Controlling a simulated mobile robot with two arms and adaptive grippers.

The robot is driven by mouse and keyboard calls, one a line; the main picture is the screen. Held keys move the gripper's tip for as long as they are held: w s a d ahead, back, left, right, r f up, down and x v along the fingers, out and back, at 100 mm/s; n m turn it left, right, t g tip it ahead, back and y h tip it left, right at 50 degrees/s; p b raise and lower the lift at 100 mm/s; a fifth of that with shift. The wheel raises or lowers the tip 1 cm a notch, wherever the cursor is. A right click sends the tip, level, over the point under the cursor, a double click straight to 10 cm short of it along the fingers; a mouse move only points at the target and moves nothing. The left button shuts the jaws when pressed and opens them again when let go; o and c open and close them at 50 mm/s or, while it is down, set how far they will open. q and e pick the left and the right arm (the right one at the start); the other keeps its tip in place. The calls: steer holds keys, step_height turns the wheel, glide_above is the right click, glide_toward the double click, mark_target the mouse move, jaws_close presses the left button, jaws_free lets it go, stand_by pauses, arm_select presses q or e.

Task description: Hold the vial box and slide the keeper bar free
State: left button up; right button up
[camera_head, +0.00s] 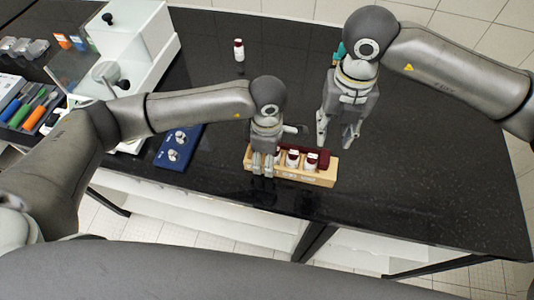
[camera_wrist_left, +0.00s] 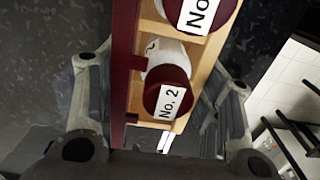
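The vial box (camera_head: 325,179) is a light wooden rack near the table's front edge, holding white vials with dark red caps; one label reads No. 2 (camera_wrist_left: 168,98). The dark red keeper bar (camera_head: 322,156) runs along its back side and shows as a long strip in the left wrist view (camera_wrist_left: 123,60). My left gripper (camera_head: 263,170) is at the box's left end, with one finger on each side of it. Whether the fingers press on the box is unclear. My right gripper (camera_head: 337,140) is open and empty, above and behind the box's right end.
A blue tray (camera_head: 165,160) with metal pieces lies left of the box. A lone vial (camera_head: 239,50) stands farther back. A white balance-like device (camera_head: 135,50) and a pen tray (camera_head: 30,105) are at the left. The table right of the box is clear.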

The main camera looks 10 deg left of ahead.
mark_target(327, 157)
arm_select(q)
steer(key=c, duration=0.5)
steer(key=shift+c, duration=0.2)
arm_select(e)
steer(key=o, duration=0.6)
steer(key=f+n, duration=0.3)
steer(key=n, duration=0.2)
steer(key=f+n, duration=0.4)
steer(key=n, duration=0.2)
steer(key=f+n, duration=0.3)
steer(key=n, duration=0.2)
steer(key=shift+w+d+f, duration=0.1)
steer(key=shift+d+f, duration=0.15)
steer(key=shift+f, duration=0.15)
